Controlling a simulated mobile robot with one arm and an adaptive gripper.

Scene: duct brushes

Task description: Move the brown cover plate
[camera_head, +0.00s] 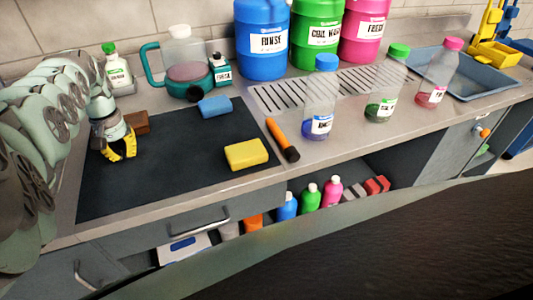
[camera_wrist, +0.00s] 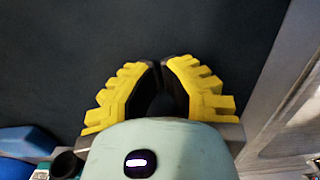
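A small brown block-like thing (camera_head: 136,122) lies on the dark mat in the head view, just behind and right of my gripper (camera_head: 120,156). It is partly hidden by my wrist, and I cannot tell for sure that it is the cover plate. My gripper points down over the left part of the mat. In the wrist view my gripper (camera_wrist: 161,63) has its yellow fingers drawn in, tips almost touching, with nothing seen between them. Only bare dark mat (camera_wrist: 60,50) shows beyond the tips there, and the brown thing is not seen.
A blue sponge (camera_head: 215,107), a yellow sponge (camera_head: 246,154) and an orange-handled tool (camera_head: 282,139) lie right of my gripper. A teal-handled jug (camera_head: 185,70) and a white bottle (camera_head: 117,68) stand behind. Clear bottles (camera_head: 319,100) stand further right. The mat's front left is clear.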

